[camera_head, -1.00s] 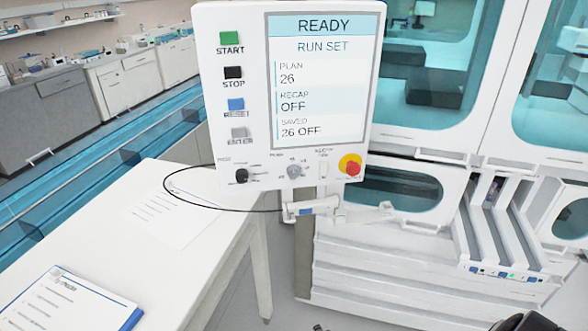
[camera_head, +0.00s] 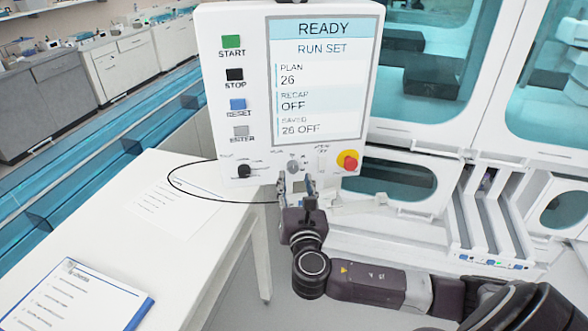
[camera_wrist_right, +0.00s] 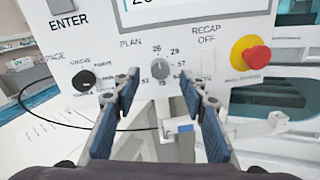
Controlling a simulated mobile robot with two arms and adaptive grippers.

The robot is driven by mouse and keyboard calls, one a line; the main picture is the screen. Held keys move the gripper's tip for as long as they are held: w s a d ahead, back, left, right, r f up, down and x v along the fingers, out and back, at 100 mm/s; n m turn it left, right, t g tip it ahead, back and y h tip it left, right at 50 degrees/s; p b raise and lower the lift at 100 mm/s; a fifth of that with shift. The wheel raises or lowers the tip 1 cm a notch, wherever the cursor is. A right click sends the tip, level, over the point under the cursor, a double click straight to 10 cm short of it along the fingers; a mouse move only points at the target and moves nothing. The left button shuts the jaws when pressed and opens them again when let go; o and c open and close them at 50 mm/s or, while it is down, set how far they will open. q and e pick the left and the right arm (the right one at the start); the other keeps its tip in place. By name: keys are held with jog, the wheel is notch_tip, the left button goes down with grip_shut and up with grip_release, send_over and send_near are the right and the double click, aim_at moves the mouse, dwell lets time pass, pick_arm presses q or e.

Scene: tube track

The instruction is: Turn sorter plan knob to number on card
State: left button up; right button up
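The sorter panel (camera_head: 252,150) is white, with a screen (camera_head: 317,85) that reads READY, RUN SET, PLAN 26, RECAP OFF and SAVED 26 OFF. The grey plan knob (camera_head: 293,167) sits below the screen. In the right wrist view the plan knob (camera_wrist_right: 162,69) has numbers around it, among them 26 at the top. My right gripper (camera_head: 296,181) is just below the knob in the head view. In the wrist view the right gripper (camera_wrist_right: 160,92) is open, its fingers spread either side of the knob with nothing between them. My left gripper is not in view.
A black page knob (camera_wrist_right: 84,80) is left of the plan knob, and a red emergency button (camera_wrist_right: 257,57) is right. A recap switch (camera_wrist_right: 208,66) lies between. A white table (camera_head: 205,247) holds a clipboard (camera_head: 75,298) and a paper sheet (camera_head: 172,207). A black cable loops beside the panel.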

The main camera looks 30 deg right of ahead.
aim_at(294, 169)
jog(key=shift+p+x, duration=0.45)
jog(key=shift+x, duration=1.6)
jog(key=shift+c, duration=0.2)
grip_shut()
